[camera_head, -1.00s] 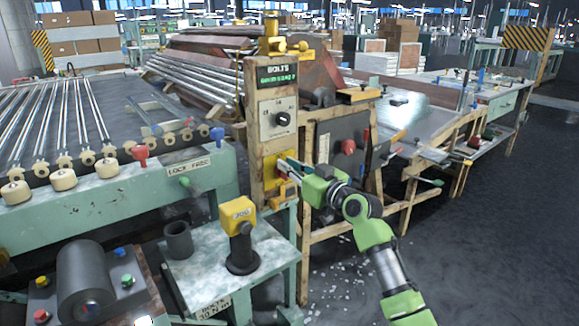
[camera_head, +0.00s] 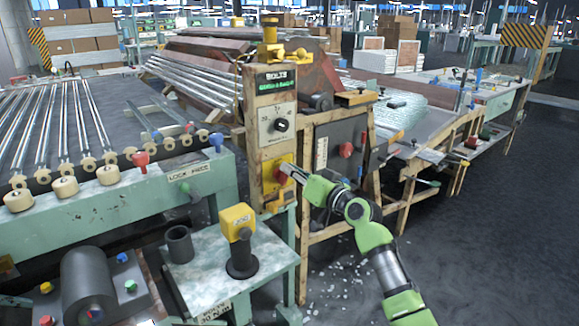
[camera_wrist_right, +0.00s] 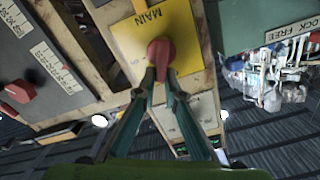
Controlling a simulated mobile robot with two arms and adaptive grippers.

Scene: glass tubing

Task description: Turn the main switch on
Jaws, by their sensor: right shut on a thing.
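The main switch is a red knob (camera_wrist_right: 161,50) on a yellow plate marked MAIN (camera_wrist_right: 193,42), seen in the right wrist view. In the head view the yellow plate (camera_head: 271,184) is low on the wooden control post, with the red knob (camera_head: 284,171) at its right edge. My right gripper (camera_wrist_right: 160,76) is shut on the red knob, one finger at each side. In the head view the right gripper (camera_head: 292,171) reaches the plate from the right and partly hides the knob. My left gripper is not in view.
A red knob (camera_head: 346,150) sits on the dark box to the right. Open floor lies at right.

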